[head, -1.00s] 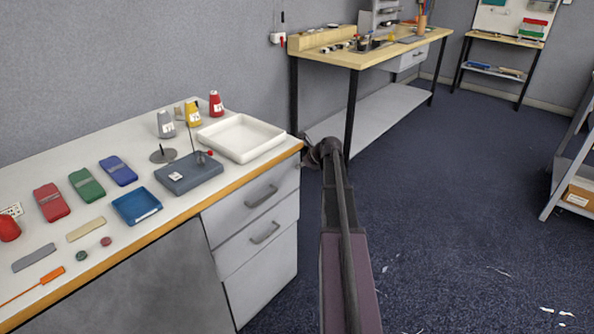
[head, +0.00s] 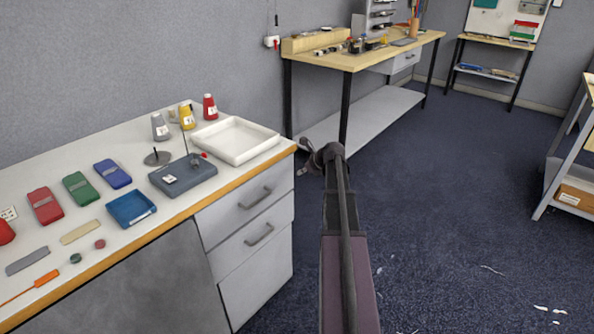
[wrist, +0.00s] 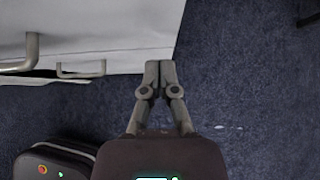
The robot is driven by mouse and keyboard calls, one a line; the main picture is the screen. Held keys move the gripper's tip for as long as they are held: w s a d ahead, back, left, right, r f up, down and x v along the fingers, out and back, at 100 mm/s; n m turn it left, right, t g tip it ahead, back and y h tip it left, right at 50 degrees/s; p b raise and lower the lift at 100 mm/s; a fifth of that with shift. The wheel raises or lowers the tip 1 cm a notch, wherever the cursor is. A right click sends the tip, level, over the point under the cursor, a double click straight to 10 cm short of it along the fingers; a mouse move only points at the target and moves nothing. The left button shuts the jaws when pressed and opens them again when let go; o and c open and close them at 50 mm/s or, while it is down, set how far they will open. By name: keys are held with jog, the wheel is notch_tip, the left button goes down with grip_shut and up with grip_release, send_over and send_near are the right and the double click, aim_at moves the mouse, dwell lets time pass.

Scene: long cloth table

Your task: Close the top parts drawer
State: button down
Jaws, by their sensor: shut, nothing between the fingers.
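The top drawer (head: 228,219) is the upper grey front in the drawer unit under the near table's right end, with a bar handle (head: 255,197). In the head view it looks nearly in line with the drawer below (head: 235,250); I cannot tell how far out it is. In the wrist view the pale top of the unit (wrist: 110,30) fills the upper left, with two bar handles along its lower edge. My gripper (wrist: 158,66) is shut and empty, its fingertips close to the unit's right corner; contact is unclear. In the head view my arm's end is right of the unit.
The near table (head: 120,150) carries a white tray (head: 235,143), spools, a blue tray (head: 130,208) and several small items. A wooden workbench (head: 370,58) stands behind, and a shelf (head: 570,195) is at the right.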

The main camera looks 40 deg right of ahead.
jog(key=p+v, duration=0.6)
jog(key=v, duration=0.4)
jog(key=shift+p, duration=0.35)
jog(key=shift+d, duration=0.1)
